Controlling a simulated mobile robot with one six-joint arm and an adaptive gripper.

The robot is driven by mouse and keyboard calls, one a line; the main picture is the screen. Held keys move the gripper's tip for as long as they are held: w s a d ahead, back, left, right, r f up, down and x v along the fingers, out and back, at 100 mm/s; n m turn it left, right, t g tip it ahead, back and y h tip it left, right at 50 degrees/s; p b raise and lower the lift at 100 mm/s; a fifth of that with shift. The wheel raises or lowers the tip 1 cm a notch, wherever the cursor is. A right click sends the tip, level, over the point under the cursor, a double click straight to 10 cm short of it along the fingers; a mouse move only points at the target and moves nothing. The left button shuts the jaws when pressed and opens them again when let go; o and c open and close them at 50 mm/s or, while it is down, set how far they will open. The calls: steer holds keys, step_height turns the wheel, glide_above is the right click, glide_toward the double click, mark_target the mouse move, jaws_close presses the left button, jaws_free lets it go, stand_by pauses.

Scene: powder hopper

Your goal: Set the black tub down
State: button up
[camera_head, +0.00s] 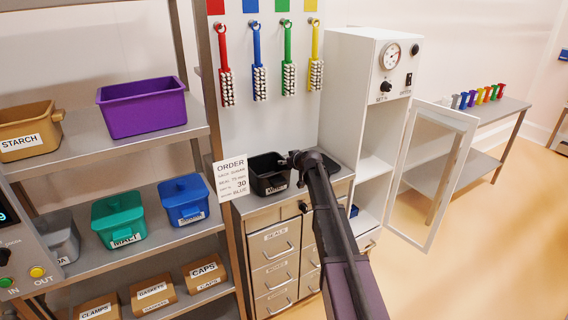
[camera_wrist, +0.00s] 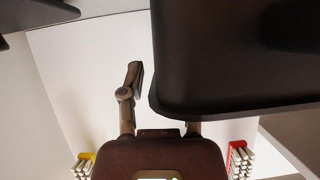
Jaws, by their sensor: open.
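The black tub (camera_head: 265,181) is on the metal top of the drawer cabinet (camera_head: 246,207), behind the order card, with a label partly visible on its front. It looks upright. My gripper (camera_head: 294,160) is at the tub's right rim, with its jaws open. In the wrist view the dark tub wall (camera_wrist: 225,70) fills the upper right. One finger of my gripper (camera_wrist: 160,92) stands clear to the left of the wall with a gap; the other is mostly hidden by the tub.
The order card (camera_head: 231,177) stands at the cabinet's left front. Colour-coded brushes (camera_head: 259,75) hang behind. A white cabinet (camera_head: 350,100) with an open glass door (camera_head: 431,165) stands right. Shelves with a purple tub (camera_head: 143,108) and other bins are left.

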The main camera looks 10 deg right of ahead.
steer(key=p+v, duration=0.5)
steer(key=v, duration=0.7)
steer(key=shift+p, duration=0.35)
steer(key=s+a+f+g, duration=0.3)
steer(key=s+a, duration=0.1)
steer(key=s, duration=0.5)
steer(key=s+a+f+g, duration=0.3)
steer(key=s+a+f, duration=0.15)
steer(key=s, duration=0.35)
steer(key=s+f+m+g+h, duration=0.2)
steer(key=s+m+g+h, duration=0.1)
steer(key=s, duration=1.4)
steer(key=shift+s+a+g+h, duration=0.35)
steer(key=shift+g+h, duration=0.35)
steer(key=shift+g, duration=0.5)
